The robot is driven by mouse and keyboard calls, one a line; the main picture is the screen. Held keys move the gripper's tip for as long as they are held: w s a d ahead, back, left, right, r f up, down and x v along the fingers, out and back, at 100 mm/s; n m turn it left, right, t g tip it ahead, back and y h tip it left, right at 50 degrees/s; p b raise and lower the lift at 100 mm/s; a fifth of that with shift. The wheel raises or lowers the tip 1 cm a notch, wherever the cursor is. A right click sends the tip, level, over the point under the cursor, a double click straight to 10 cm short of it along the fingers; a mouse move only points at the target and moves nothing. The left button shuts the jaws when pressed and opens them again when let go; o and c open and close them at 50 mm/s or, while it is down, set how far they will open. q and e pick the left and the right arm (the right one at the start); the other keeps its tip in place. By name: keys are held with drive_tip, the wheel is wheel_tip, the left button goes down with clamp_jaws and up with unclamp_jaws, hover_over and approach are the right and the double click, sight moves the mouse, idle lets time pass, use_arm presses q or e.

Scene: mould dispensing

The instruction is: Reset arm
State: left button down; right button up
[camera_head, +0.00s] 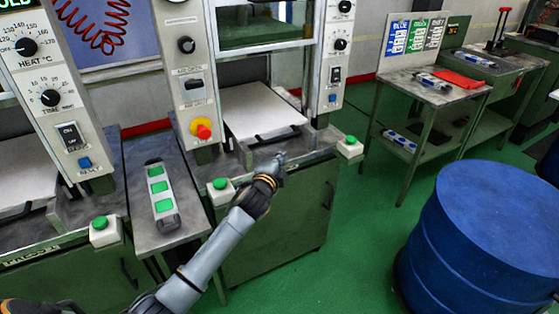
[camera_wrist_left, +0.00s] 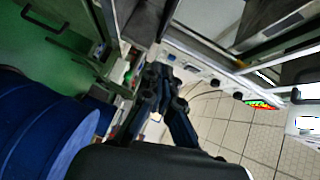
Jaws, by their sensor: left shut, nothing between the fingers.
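My left arm comes in from the lower left in the head view and reaches over the front of the middle press. My left gripper (camera_head: 277,160) is shut and empty, near the front edge of that press and its white plate (camera_head: 262,110). In the left wrist view the fingers of the gripper (camera_wrist_left: 160,85) point away from the camera, with nothing between them. My right gripper is in neither view.
Green buttons on white boxes stand at the press edges, one close left of my gripper (camera_head: 221,190), another at right (camera_head: 350,147). A mould with green pads (camera_head: 161,193) lies on the left side table. A blue drum (camera_head: 480,245) stands at right; green floor (camera_head: 345,230) is free between.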

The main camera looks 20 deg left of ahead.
use_arm(q)
drive_tip(key=s+d+f+n+g, duration=0.1)
drive_tip(key=s+f+n+g, duration=0.15)
drive_tip(key=s+f, duration=0.75)
drive_tip(key=s+f+n+g+h, duration=0.1)
drive_tip(key=s+f+n+g, duration=0.2)
drive_tip(key=f, duration=1.2)
drive_tip(key=s+d+f+n+g, duration=0.1)
drive_tip(key=s+f+g, duration=0.1)
drive_tip(key=s+f, duration=0.85)
drive_tip(key=s+d+f+n+g, duration=0.1)
drive_tip(key=s+f+n+g, duration=0.1)
drive_tip(key=s+f, duration=0.5)
drive_tip(key=s+d+f+n+g, duration=0.1)
drive_tip(key=s+f, duration=0.6)
drive_tip(key=s, duration=1.1)
drive_tip(key=s+d+f+n+g+h, duration=0.1)
drive_tip(key=s+f+n+g, duration=0.2)
drive_tip(key=s+f, duration=0.4)
drive_tip(key=s+g, duration=0.1)
drive_tip(key=s, duration=0.5)
drive_tip(key=shift+s+d+f+g, duration=0.15)
drive_tip(key=shift+s+d+g, duration=0.1)
drive_tip(key=shift+d+g, duration=0.15)
